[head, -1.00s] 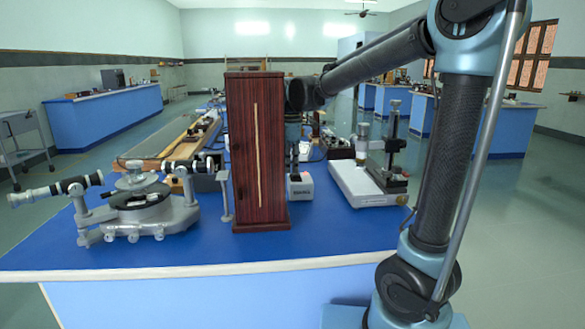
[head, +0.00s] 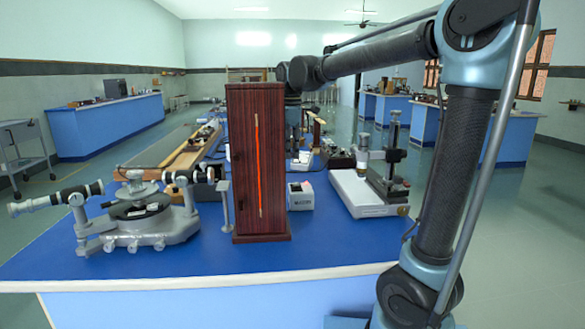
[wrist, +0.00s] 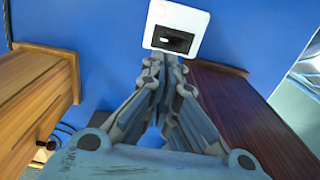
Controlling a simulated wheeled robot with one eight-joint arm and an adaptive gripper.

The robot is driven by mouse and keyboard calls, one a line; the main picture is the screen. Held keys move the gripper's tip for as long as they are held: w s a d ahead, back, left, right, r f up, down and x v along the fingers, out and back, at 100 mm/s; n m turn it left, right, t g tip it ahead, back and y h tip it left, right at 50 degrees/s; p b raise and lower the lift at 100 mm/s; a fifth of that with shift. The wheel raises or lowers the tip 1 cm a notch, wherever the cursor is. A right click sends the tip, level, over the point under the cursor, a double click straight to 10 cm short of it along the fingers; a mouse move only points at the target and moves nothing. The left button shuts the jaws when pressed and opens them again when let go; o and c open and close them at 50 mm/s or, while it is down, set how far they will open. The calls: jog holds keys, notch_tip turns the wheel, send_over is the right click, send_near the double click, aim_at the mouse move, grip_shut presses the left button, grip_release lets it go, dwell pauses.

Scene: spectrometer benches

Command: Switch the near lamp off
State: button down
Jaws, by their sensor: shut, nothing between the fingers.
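The near lamp is a tall dark-red wooden housing (head: 243,160) on the blue bench, with a narrow vertical slit (head: 258,165) glowing orange-red. A small white switch box (head: 300,196) stands just right of its base. In the wrist view, the white switch box (wrist: 176,27) lies just beyond my fingertips, with a black rocker in a dark recess on its face. My gripper (wrist: 165,60) is shut and empty, its tips overlapping the box's near edge in the picture; I cannot tell whether they touch. The housing (wrist: 245,105) is on the right there. In the head view my gripper is mostly hidden behind the housing.
A grey spectrometer (head: 140,215) stands on the bench's left. A white-based instrument (head: 365,195) stands on the right. In the wrist view a lighter wooden body (wrist: 40,95) is close on my left. The front strip of the blue bench top (head: 180,262) is clear.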

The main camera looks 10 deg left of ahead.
jog(key=shift+w+r, duration=0.2)
jog(key=shift+r, duration=1.2)
jog(key=shift+w+r, duration=0.2)
jog(key=shift+r, duration=1.2)
jog(key=shift+a, duration=0.15)
